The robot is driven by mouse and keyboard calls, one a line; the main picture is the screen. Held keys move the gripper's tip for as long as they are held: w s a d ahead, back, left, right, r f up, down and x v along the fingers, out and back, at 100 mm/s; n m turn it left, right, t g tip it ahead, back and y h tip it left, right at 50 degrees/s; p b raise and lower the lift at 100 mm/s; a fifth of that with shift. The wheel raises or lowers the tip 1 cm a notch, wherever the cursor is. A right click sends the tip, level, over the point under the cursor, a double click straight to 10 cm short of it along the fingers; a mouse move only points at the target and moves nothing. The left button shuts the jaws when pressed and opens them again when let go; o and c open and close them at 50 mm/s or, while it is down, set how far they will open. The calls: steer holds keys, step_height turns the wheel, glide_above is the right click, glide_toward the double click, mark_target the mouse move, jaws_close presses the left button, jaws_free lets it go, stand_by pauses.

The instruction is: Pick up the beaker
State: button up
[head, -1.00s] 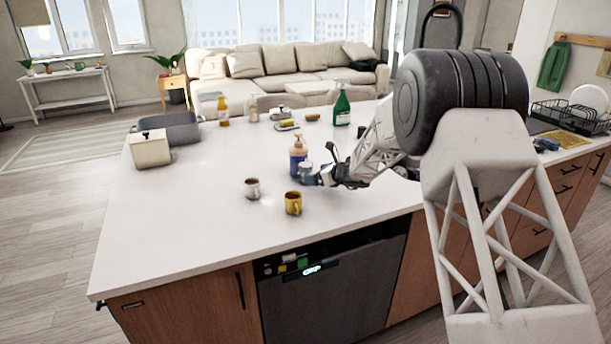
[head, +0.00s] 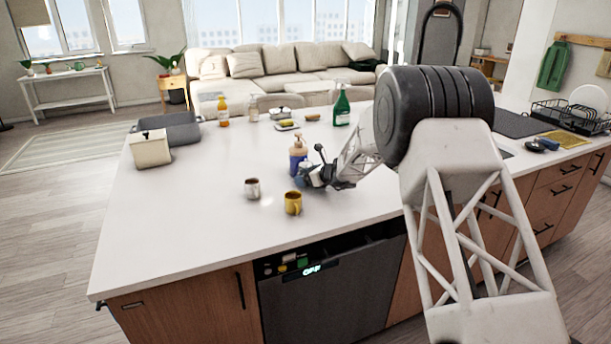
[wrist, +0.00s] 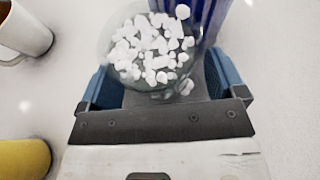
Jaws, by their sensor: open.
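The beaker (wrist: 150,48) is clear glass with white lumps inside, seen from above in the wrist view. It stands on the white counter (head: 190,220). My gripper (wrist: 160,82) is open, with one blue finger to the left of the beaker's near part and one to the right. The beaker's near side lies between the fingers, and I cannot tell whether they touch it. In the head view my gripper (head: 306,179) covers most of the beaker.
A blue soap bottle (head: 298,158) stands close behind the beaker. A white mug (head: 252,189) and a yellow mug (head: 293,204) stand to the left and in front. A green bottle (head: 342,108) is farther back. The counter's left front is clear.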

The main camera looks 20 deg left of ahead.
mark_target(312, 166)
stand_by(0.4)
steer(key=c, duration=1.1)
steer(key=shift+r, duration=0.4)
steer(key=shift+r, duration=1.35)
steer(key=shift+s+d, duration=0.9)
steer(key=shift+d, duration=1.9)
steer(key=shift+s+d, duration=0.95)
steer(key=shift+d, duration=1.9)
steer(key=shift+s+d, duration=0.9)
steer(key=shift+d, duration=1.9)
steer(key=shift+d, duration=0.15)
